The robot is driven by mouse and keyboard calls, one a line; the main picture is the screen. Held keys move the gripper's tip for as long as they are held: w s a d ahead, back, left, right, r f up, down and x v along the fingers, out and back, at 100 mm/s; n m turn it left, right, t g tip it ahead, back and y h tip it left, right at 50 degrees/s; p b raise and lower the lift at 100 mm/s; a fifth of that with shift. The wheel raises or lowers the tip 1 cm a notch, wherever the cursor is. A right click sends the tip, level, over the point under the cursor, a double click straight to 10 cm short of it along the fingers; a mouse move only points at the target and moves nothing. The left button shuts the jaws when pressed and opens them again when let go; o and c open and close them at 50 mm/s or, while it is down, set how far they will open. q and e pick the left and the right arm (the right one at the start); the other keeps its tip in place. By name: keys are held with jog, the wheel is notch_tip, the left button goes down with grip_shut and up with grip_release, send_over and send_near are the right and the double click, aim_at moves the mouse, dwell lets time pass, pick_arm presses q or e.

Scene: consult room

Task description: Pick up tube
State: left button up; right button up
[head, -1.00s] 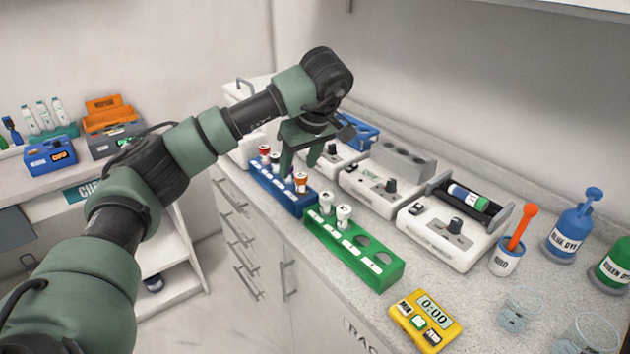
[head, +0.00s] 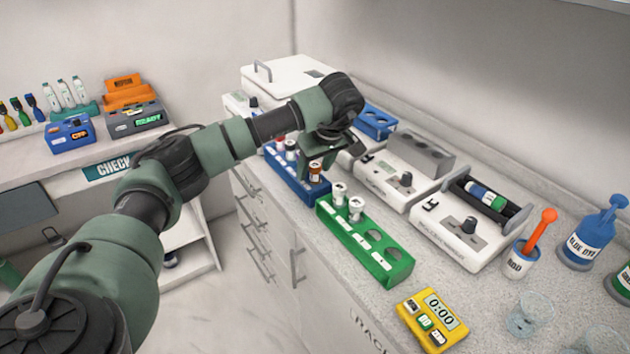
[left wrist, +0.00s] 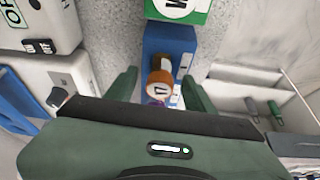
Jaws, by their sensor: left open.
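A blue rack (head: 300,188) on the counter holds several tubes. An orange-capped tube (head: 316,168) stands at its near end; in the left wrist view the cap (left wrist: 160,84) shows from above. My left gripper (head: 322,162) is over that end of the rack. In the left wrist view its open fingers (left wrist: 159,90) are on either side of the orange-capped tube, with gaps. The gripper body hides much of the rack there. A green rack (head: 372,252) nearer me holds two white-capped tubes (head: 347,198). My right gripper is out of view.
White devices (head: 462,232) line the counter right of the racks; one carries a tube lying on its side (head: 486,196). A yellow timer (head: 432,320), a cup with an orange stick (head: 520,255) and a blue dye bottle (head: 588,240) stand closer. The wall bounds the back.

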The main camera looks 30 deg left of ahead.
pick_arm(q)
grip_shut()
